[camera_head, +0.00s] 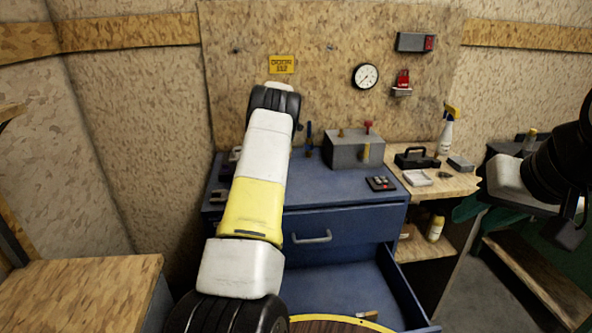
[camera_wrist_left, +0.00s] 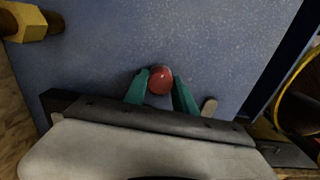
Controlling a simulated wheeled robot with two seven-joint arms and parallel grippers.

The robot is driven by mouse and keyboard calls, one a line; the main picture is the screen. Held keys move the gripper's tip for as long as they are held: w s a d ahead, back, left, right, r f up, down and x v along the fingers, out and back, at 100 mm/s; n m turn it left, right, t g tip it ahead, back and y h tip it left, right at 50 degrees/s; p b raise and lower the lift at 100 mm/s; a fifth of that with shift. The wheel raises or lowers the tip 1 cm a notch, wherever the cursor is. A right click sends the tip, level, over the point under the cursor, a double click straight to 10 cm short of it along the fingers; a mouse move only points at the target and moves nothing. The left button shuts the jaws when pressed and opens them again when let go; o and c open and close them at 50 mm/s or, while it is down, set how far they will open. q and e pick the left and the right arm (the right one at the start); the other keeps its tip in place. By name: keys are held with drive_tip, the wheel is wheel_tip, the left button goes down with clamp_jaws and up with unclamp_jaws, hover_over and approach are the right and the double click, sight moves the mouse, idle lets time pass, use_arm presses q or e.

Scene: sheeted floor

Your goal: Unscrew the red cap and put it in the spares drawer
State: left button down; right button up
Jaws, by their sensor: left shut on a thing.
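In the left wrist view, a round red cap (camera_wrist_left: 161,80) sits between the teal fingertips of my left gripper (camera_wrist_left: 160,91), which is shut on it. A speckled blue surface lies behind it; I cannot tell the cap's distance from it. In the head view my left arm hides its own gripper. The spares drawer (camera_head: 343,285) appears to be the open blue drawer at the bottom. A grey box (camera_head: 352,152) on the bench has brass fittings and a red-topped one (camera_head: 368,126). My right gripper (camera_head: 470,208) is at the right; its finger gap is unclear.
The blue bench top (camera_head: 335,190) carries a small dark device (camera_head: 381,184). A wooden side bench holds a black case (camera_head: 416,158), a spray bottle (camera_head: 447,130) and a white tray (camera_head: 417,178). A tan-ended item (camera_head: 366,315) lies near the drawer's front.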

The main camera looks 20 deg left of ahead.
use_arm(q)
drive_tip(key=shift+n, duration=0.9)
drive_tip(key=c, duration=0.9)
unclamp_jaws()
drive_tip(key=shift+c, duration=0.2)
drive_tip(key=shift+c, duration=0.8)
